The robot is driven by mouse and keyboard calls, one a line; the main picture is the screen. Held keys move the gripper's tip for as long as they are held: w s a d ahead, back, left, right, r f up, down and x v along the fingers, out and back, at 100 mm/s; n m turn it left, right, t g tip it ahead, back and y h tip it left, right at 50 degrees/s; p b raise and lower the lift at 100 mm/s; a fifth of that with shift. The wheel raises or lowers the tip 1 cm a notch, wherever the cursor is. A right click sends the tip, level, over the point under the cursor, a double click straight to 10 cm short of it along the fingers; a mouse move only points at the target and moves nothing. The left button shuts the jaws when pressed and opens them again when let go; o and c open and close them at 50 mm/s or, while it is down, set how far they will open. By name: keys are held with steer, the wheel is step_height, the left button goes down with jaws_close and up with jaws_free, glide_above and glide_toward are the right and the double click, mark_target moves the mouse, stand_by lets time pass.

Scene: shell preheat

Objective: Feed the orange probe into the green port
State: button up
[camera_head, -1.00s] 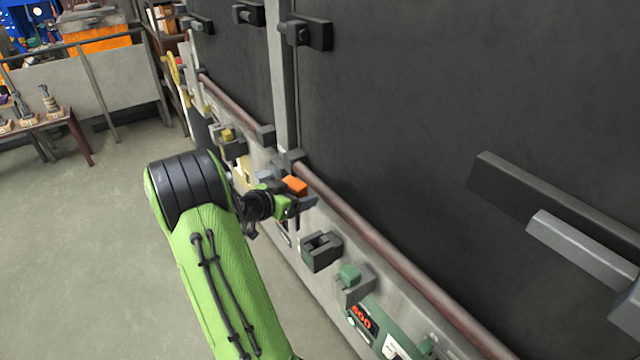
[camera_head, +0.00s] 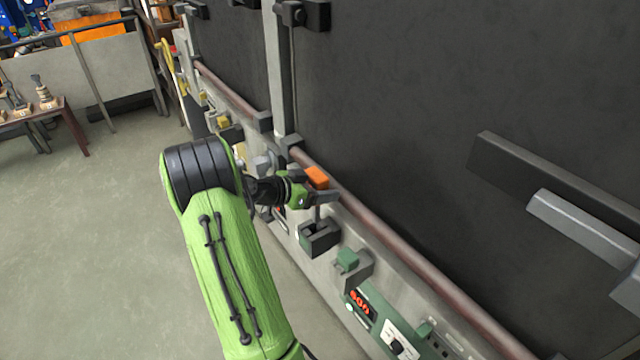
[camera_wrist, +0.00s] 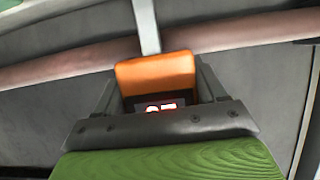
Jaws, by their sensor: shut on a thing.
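The orange probe (camera_head: 316,177) shows as an orange block at my gripper (camera_head: 324,194) in the head view. In the wrist view, its orange block (camera_wrist: 156,74) sits between the two grey fingers of my gripper (camera_wrist: 157,88), which is shut on it. A pale rod lies beyond the block there; I cannot tell whether it belongs to the probe. In the head view the gripper is above a dark slotted holder (camera_head: 319,236). A green block (camera_head: 347,258) sits on a grey bracket further right. Near it is a green panel (camera_head: 378,324); I cannot make out which opening is the green port.
A reddish rail (camera_head: 400,247) runs along the dark wall behind the gripper. Red digits glow on a display (camera_head: 360,302) on the green panel. Grey handles (camera_head: 580,230) stick out at the right. Open floor (camera_head: 90,240) lies to the left, with a small table (camera_head: 62,116) beyond.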

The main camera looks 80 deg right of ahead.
mark_target(314, 215)
step_height(314, 215, down, 2)
steer(key=shift+f+b, duration=0.1)
steer(key=shift+b, duration=0.5)
step_height(314, 215, down, 7)
steer(key=b, duration=0.8)
steer(key=o, duration=1.2)
steer(key=v, duration=1.5)
steer(key=shift+w+a, duration=0.2)
steer(key=shift+a, duration=0.05)
